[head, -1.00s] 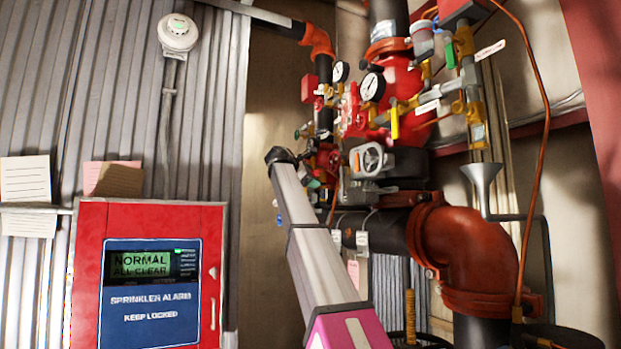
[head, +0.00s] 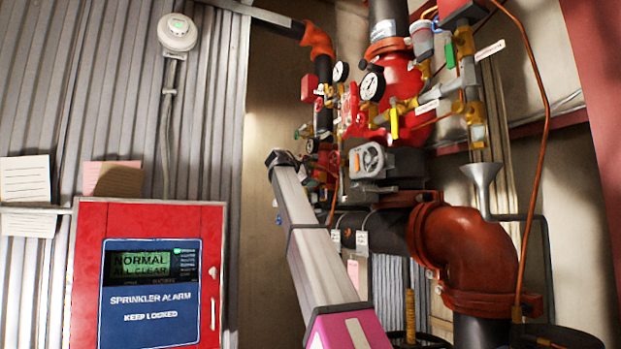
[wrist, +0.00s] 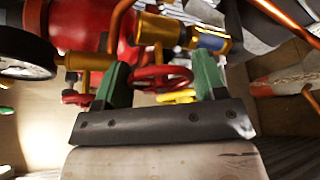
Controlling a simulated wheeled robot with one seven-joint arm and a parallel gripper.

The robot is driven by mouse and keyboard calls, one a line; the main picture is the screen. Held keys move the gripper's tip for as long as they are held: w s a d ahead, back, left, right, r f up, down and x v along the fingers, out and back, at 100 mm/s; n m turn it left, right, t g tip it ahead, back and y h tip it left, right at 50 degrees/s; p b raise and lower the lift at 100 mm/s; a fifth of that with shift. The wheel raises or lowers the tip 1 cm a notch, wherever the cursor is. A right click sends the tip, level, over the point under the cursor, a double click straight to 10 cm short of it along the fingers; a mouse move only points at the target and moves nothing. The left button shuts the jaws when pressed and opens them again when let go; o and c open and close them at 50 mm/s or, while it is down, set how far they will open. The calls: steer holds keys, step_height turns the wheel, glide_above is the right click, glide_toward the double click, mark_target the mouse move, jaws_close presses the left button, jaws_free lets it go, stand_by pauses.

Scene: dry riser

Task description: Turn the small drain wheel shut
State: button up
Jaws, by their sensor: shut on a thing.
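The small red drain wheel (wrist: 150,80) sits between the two green fingers of my gripper (wrist: 160,76) in the wrist view. The jaws are shut on its rim, one finger at each side. Yellow metal shows just behind the wheel. In the head view, my arm reaches up to the cluster of small red and brass valves left of the main riser. The gripper and the held wheel are small and partly hidden there, so the wheel's angle cannot be read.
Pressure gauges (head: 371,87) and brass fittings crowd close to the gripper. A red alarm cabinet (head: 150,212) is on the left wall. Open space lies between cabinet and pipes.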

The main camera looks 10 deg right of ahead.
steer(key=m, duration=0.1)
steer(key=m+t, duration=0.1)
steer(key=m+h, duration=0.1)
steer(key=shift+s+f+m, duration=0.1)
steer(key=shift+f+m, duration=0.15)
steer(key=shift+m, duration=0.15)
steer(key=shift+m+t+h, duration=0.35)
steer(key=shift+m+t, duration=0.05)
steer(key=shift+m, duration=0.8)
steer(key=shift+m+t+h, duration=0.35)
steer(key=shift+m+t, duration=0.05)
steer(key=shift+m, duration=0.8)
steer(key=o, duration=0.9)
steer(key=shift+a, duration=0.1)
steer(key=v, duration=1)
steer(key=shift+s+a+f, duration=0.15)
steer(key=shift+s+a, duration=0.05)
steer(key=shift+a, duration=0.1)
